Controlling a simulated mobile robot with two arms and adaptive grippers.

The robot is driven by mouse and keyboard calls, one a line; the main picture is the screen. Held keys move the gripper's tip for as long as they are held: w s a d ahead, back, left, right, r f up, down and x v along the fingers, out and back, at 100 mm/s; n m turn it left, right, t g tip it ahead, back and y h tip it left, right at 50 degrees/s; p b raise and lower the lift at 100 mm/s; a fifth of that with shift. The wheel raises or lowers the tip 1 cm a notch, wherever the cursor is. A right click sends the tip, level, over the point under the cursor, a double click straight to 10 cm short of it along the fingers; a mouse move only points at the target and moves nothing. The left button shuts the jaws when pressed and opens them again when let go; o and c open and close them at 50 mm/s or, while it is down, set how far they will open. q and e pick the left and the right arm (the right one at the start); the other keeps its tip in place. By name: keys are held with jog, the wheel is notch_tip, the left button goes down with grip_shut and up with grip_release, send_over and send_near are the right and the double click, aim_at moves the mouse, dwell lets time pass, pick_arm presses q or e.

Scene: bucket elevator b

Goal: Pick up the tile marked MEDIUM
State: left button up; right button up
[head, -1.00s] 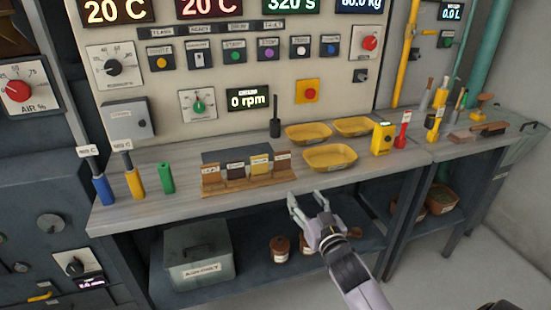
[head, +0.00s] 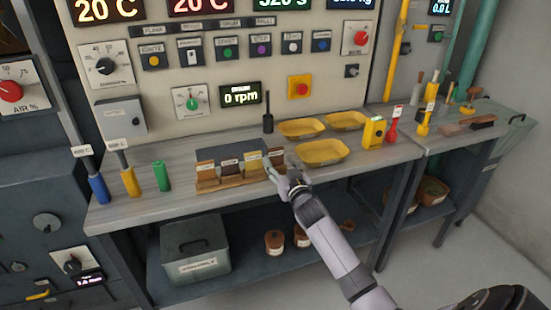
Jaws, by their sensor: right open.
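Several small tiles stand in a row in a wooden rack (head: 232,182) on the bench. From left to right they are an orange-brown tile (head: 207,174), a dark brown tile (head: 231,171), a yellow tile (head: 253,164) and a brown tile (head: 276,154). Each has a pale label on top, too small to read, so I cannot tell which says MEDIUM. My right gripper (head: 280,165) is open at the rack's right end, with its fingers by the rightmost tile and partly hiding it. Contact cannot be made out. My left gripper is out of view.
Yellow trays (head: 322,153) lie right of the rack, with a yellow device (head: 373,132) beyond them. A green cylinder (head: 161,176) stands left. A dark flat plate (head: 230,150) lies behind the tiles. A grey box (head: 196,248) sits on the lower shelf.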

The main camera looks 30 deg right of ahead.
aim_at(275, 159)
jog(key=shift+x, duration=1.1)
jog(key=shift+c, duration=0.4)
jog(key=c, duration=0.8)
